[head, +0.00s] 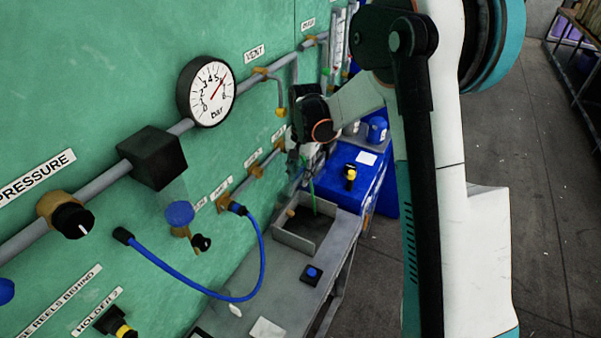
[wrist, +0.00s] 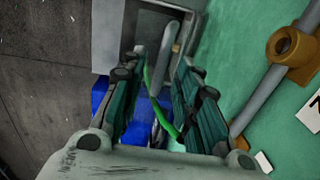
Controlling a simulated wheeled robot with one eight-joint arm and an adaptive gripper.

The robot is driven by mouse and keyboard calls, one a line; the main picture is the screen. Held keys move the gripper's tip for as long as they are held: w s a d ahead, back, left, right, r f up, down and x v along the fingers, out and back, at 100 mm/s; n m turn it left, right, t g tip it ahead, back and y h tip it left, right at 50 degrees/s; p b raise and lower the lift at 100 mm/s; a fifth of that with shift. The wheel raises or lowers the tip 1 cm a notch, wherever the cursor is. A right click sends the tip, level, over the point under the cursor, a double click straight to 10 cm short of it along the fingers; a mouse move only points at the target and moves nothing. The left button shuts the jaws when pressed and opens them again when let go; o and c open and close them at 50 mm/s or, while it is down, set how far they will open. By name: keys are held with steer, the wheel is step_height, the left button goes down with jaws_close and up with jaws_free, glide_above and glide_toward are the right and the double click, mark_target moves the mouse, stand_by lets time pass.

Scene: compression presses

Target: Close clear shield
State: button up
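I cannot make out the clear shield with certainty. A faint see-through piece (head: 172,194) hangs below a black box on the pipe in the head view, in front of a blue round part (head: 180,213). My gripper (head: 303,160) is far from it, beside the green wall above a grey open-topped box (head: 322,232). In the wrist view my gripper (wrist: 160,74) has its two fingers apart. A grey bar (wrist: 168,45) and a thin green strip (wrist: 149,84) show in the gap between them. Nothing looks gripped.
A round gauge (head: 207,91) and pipes line the green wall. A blue hose (head: 262,262) loops out from it. A blue cabinet (head: 380,188) stands beyond the grey bench (head: 270,282). Dark floor at right is open.

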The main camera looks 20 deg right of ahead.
jaws_close()
steer(key=shift+f, duration=0.1)
